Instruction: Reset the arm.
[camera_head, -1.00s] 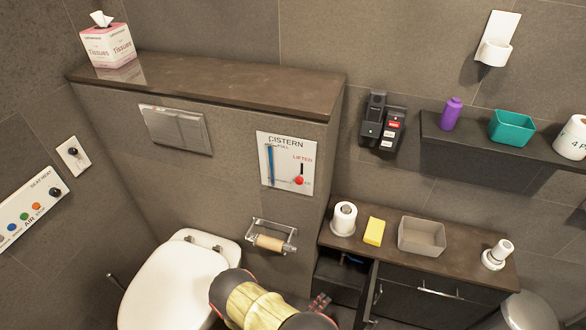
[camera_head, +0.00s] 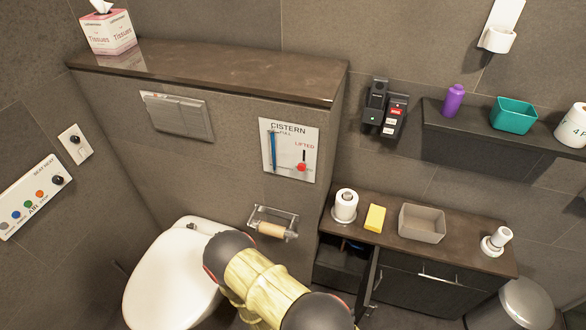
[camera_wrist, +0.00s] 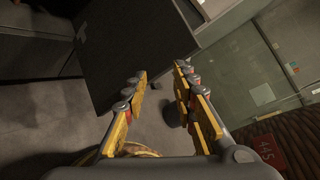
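My gripper (camera_wrist: 165,105) shows in the wrist view with its two yellow-padded fingers spread apart and nothing between them. In the wrist view it points over a grey floor (camera_wrist: 50,118), with a dark panel (camera_wrist: 130,50) beyond the fingertips. In the head view my arm shows at the bottom, in front of the white toilet (camera_head: 165,285); the gripper itself is hidden or out of frame there.
An open cabinet door (camera_head: 367,285) stands under the counter (camera_head: 465,248), right of my arm. The counter holds a toilet roll (camera_head: 345,204), a yellow sponge (camera_head: 375,218) and a grey bin (camera_head: 422,224). A paper holder (camera_head: 271,229) juts from the wall.

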